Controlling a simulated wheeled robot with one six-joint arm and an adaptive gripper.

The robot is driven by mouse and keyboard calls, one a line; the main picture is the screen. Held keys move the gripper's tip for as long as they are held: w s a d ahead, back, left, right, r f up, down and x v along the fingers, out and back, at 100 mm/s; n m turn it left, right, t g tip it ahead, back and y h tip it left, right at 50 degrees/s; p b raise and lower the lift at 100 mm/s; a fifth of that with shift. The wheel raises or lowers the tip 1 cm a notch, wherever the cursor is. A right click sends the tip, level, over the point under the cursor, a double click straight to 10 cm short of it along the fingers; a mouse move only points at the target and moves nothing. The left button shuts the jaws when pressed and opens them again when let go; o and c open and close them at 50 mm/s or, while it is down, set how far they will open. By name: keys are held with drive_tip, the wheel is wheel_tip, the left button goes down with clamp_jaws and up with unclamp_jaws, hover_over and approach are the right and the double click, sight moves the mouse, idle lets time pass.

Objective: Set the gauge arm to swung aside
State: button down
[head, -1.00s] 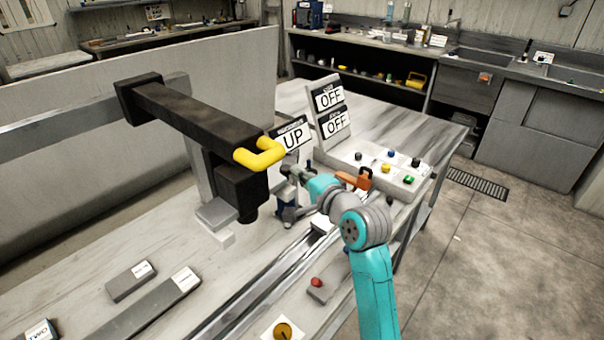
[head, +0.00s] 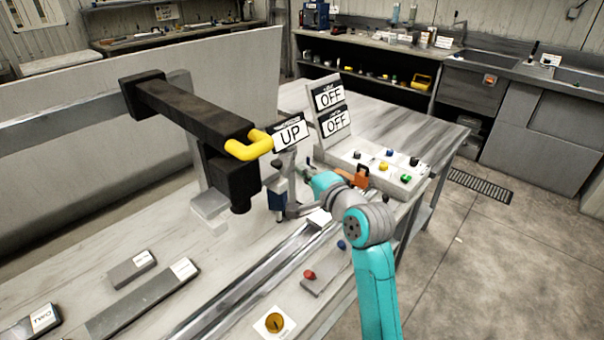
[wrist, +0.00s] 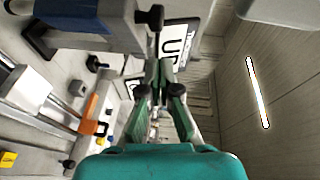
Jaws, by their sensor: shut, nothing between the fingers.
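I cannot tell for sure which part is the gauge arm. A small grey post with a blue block (head: 277,197) stands behind the long rail, just left of my wrist. My gripper (head: 309,164) is small in the head view, beside the top of this post and below the "UP" sign (head: 291,133). In the wrist view my gripper (wrist: 160,66) is shut and empty. Its tips are close below a black knob (wrist: 150,18) on a grey part (wrist: 85,18); contact is unclear. The "UP" sign also shows behind the fingertips (wrist: 178,42).
A black beam (head: 190,108) with a yellow handle (head: 250,145) overhangs the bench left of my gripper. An orange handle (head: 357,177) and a button panel (head: 395,177) are to the right. Two "OFF" signs (head: 330,110) stand behind. The floor at right is clear.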

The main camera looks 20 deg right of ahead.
drive_tip(key=a+f+v, duration=0.1)
drive_tip(key=v, duration=0.8)
drive_tip(key=n+g+y, duration=0.1)
drive_tip(key=n+y, duration=0.1)
drive_tip(key=y, duration=0.1)
approach(280, 164)
drive_tip(key=w+d, duration=0.2)
drive_tip(key=w, duration=0.5)
drive_tip(key=shift+w+a+f, duration=0.15)
drive_tip(key=shift+a+f, duration=0.1)
drive_tip(key=shift+a, duration=0.55)
drive_tip(key=shift+w+a+f, duration=0.15)
drive_tip(key=shift+a+f, duration=0.1)
drive_tip(key=shift+a, duration=0.55)
